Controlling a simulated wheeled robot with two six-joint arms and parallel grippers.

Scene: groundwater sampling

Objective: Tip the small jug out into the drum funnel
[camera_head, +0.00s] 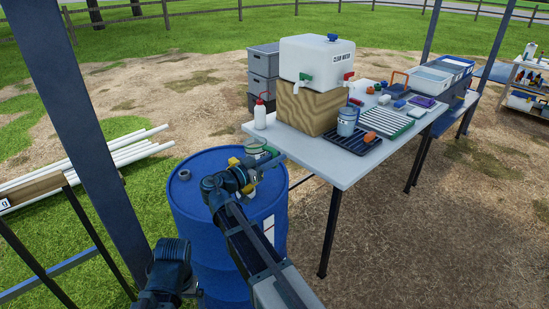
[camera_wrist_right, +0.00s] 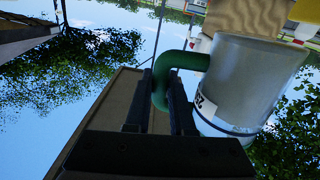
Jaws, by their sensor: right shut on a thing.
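The small jug (camera_wrist_right: 245,85) is a pale grey vessel with a green handle (camera_wrist_right: 185,60) and a dark band. My right gripper (camera_wrist_right: 164,92) is shut on the green handle, with one finger on each side. In the head view the jug (camera_head: 255,148) is small and partly hidden by my right gripper (camera_head: 268,160), over the far edge of the blue drum (camera_head: 187,222). I cannot tell its tilt or whether it holds liquid. No funnel shows clearly; my arm covers part of the drum top. My left gripper is not in view.
A grey table (camera_head: 345,178) stands right of the drum, with a white water container (camera_head: 318,62) on a wooden block (camera_head: 308,105). A white bottle (camera_head: 260,117) stands at its near left corner. A dark post (camera_head: 75,130) rises at left.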

